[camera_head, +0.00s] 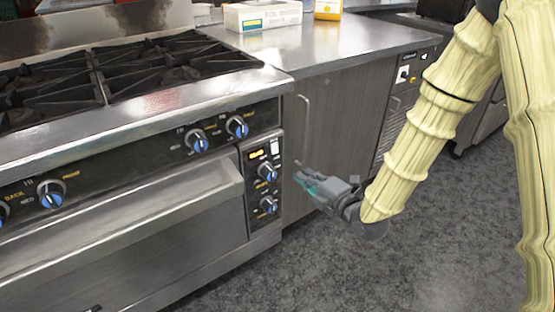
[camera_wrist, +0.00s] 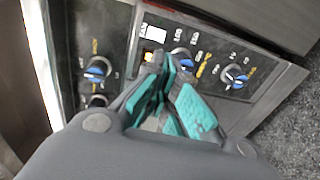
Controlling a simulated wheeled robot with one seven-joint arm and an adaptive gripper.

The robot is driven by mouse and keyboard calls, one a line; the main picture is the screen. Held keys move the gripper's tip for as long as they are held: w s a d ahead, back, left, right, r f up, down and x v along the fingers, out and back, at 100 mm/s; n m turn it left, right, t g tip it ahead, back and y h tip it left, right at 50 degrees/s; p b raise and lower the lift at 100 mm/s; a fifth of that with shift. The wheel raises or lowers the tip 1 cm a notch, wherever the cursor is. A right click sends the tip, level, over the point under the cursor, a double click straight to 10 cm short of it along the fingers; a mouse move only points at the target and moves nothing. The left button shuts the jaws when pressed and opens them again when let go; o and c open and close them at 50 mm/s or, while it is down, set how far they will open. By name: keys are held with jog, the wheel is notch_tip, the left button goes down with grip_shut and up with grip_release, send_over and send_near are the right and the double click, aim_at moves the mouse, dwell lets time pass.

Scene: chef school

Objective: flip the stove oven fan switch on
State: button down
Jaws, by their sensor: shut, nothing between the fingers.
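The stove oven's narrow control panel is at the right end of its front. It has a small white switch (camera_head: 275,147) at the top right, an orange-lit window (camera_head: 255,155) beside it, and two blue-capped knobs below. The switch also shows in the wrist view (camera_wrist: 155,31), above the orange window (camera_wrist: 148,56). My gripper (camera_head: 301,171) is shut and empty. It is in front and to the right of the panel, lower than the switch, with its tips pointing toward the stove. In the wrist view its teal-padded fingers (camera_wrist: 168,75) partly cover the panel near a knob.
Several blue-capped knobs (camera_head: 237,126) line the stove front, above a protruding oven handle (camera_head: 150,212). A wooden cabinet (camera_head: 340,122) with a vertical handle stands right of the stove. A box (camera_head: 262,17) sits on the steel counter. The grey floor (camera_head: 400,260) is clear.

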aim_at(270, 153)
jog(key=b+x, duration=0.2)
jog(key=x, duration=1.2)
jog(key=shift+f, duration=0.15)
